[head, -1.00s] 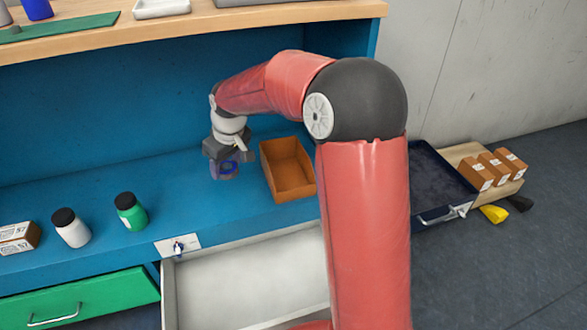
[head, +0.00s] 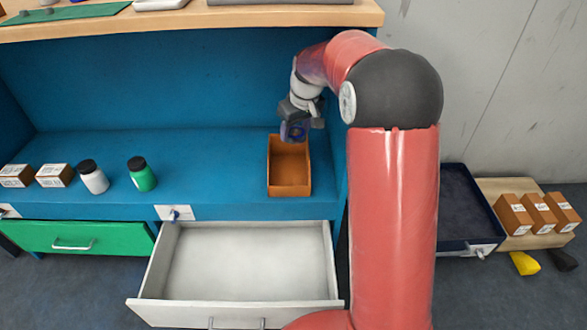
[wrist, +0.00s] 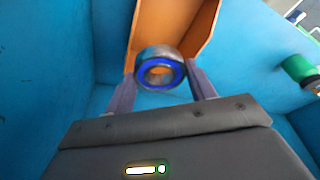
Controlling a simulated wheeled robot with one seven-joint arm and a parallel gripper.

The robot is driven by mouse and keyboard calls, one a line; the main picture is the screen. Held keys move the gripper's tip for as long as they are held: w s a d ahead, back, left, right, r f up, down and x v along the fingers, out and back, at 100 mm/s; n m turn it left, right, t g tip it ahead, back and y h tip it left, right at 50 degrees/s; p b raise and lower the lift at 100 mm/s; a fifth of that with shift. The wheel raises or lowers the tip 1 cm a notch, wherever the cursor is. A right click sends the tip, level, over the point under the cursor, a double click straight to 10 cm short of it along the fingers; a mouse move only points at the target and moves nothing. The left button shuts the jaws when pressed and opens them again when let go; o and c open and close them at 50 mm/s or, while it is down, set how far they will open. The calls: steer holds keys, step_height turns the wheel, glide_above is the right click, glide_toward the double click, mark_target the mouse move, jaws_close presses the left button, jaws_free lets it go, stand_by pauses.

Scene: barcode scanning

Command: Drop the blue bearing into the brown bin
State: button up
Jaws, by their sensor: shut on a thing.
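The blue bearing (wrist: 160,72) is a grey ring with a blue inner band, held between the two fingers of my gripper (wrist: 161,88). In the head view the bearing (head: 293,131) is at the tip of my gripper (head: 296,126), above the back end of the brown bin. The brown bin (head: 290,190) is an open rectangular box on the blue bench, near its right end. In the wrist view the bin (wrist: 206,30) lies beyond the bearing, which hides part of it. The inside of the bin that shows looks empty.
A green bottle (head: 141,176), a white bottle (head: 93,178) and small boxes (head: 54,176) stand left on the bench (head: 215,175). A white drawer (head: 240,265) is open below. A wooden shelf (head: 230,17) is above. A dark drawer (head: 455,200) is at right.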

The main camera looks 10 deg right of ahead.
step_height(320, 180, down, 6)
steer(key=b, duration=0.3)
steer(key=shift+r+b, duration=0.25)
steer(key=shift+b, duration=0.15)
steer(key=o, duration=1.2)
steer(key=p+v, duration=0.1)
steer(key=v, duration=0.6)
steer(key=shift+s+r, duration=0.1)
steer(key=shift+r, duration=0.3)
